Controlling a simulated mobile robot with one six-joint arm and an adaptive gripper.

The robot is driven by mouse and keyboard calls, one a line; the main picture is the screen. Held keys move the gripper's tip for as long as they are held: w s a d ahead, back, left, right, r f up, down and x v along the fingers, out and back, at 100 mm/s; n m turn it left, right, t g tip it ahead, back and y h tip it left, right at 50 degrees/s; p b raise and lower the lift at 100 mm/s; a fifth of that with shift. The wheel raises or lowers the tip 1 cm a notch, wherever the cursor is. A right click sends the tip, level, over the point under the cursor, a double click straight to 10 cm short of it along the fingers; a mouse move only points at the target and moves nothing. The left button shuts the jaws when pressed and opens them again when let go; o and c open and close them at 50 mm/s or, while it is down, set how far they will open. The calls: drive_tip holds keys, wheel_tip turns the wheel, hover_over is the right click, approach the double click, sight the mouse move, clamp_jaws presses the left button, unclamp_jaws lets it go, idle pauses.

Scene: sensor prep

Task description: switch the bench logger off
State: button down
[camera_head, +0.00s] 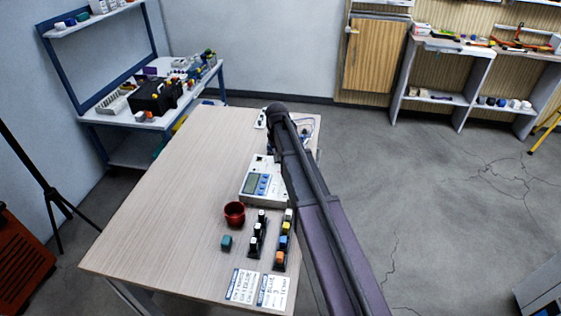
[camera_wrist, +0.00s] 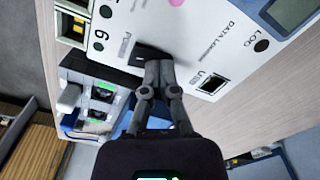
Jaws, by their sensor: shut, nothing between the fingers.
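The bench logger (camera_head: 258,186) is a white box with a grey display and blue buttons on the wooden table. My arm covers its right part in the head view. In the wrist view its white panel (camera_wrist: 185,28) fills the top, with "DATA LOGGER", "LOG" and "USB" lettering. A black switch (camera_wrist: 145,51) sits on the panel, beside a partly hidden label. My gripper (camera_wrist: 160,62) is shut and empty, with its fingertips right at the switch and hiding part of it. I cannot tell whether they touch it. In the head view the gripper is hidden.
A red cup (camera_head: 234,213), a teal cube (camera_head: 227,243), black racks with coloured blocks (camera_head: 282,243) and two written cards (camera_head: 273,291) lie nearer on the table. A cabled device (camera_head: 303,128) is at the far right corner. The table's left side is clear.

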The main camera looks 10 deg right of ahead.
drive_tip(key=shift+r, duration=0.15)
drive_tip(key=shift+r+p, duration=3.4)
drive_tip(key=shift+p, duration=0.15)
drive_tip(key=s+m, duration=0.1)
drive_tip(key=s, duration=2.5)
drive_tip(key=shift+s, duration=0.15)
